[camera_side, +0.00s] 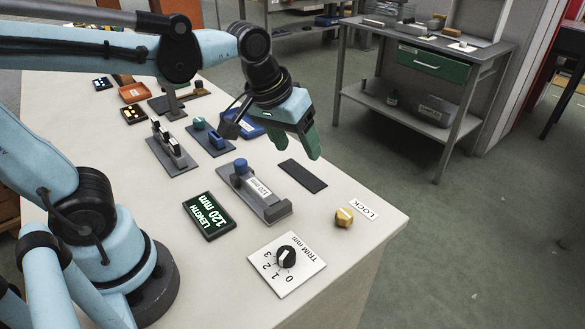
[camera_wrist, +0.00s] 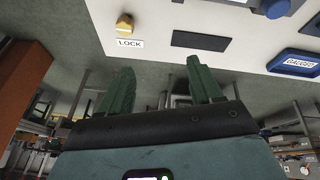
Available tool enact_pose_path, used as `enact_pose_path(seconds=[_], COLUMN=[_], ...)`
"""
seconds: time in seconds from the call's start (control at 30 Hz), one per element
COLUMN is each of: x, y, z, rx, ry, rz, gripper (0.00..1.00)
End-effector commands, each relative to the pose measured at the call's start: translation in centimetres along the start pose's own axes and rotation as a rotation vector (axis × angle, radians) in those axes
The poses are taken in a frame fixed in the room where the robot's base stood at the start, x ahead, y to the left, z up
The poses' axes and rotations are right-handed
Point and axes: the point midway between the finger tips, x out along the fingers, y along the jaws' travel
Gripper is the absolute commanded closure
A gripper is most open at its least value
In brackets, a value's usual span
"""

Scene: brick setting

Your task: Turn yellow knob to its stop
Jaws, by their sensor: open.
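The yellow knob (camera_side: 344,217) sits on the white table near its front right corner, beside a white label reading LOCK (camera_side: 363,209). In the wrist view the yellow knob (camera_wrist: 125,26) shows at the upper left, just above the LOCK label (camera_wrist: 130,44). My gripper (camera_side: 309,150) has green fingers and hangs above the table's far edge, up and left of the knob and well apart from it. In the wrist view my gripper (camera_wrist: 157,75) has its two fingers spread with nothing between them.
A dark flat pad (camera_side: 302,175) lies between gripper and knob. Nearby are a grey fixture with a blue knob and 120 mm label (camera_side: 258,187), a TRIM dial plate (camera_side: 286,262) and a LENGTH display (camera_side: 208,215). Blocks and trays stand farther back. The table around the yellow knob is clear.

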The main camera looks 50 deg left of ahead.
Motion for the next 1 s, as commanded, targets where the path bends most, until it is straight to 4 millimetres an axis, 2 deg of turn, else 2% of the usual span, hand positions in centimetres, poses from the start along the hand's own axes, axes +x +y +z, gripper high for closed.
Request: enact_pose_path(seconds=[0.2, 0.5, 0.67, 0.83, 1.0], x=[1.5, 4.2, 5.0, 5.8, 8.0], y=[4.0, 8.2, 9.0, 9.0, 8.6], z=[-1.9, -2.7, -2.7, -2.4, -1.6], rx=[-0.190, -0.400, -0.445, -0.451, -0.451], ry=[-0.154, -0.292, -0.315, -0.318, -0.317], rz=[-0.061, -0.188, -0.221, -0.226, -0.225], gripper=[0.36, 0.36, 0.36, 0.36, 0.36])
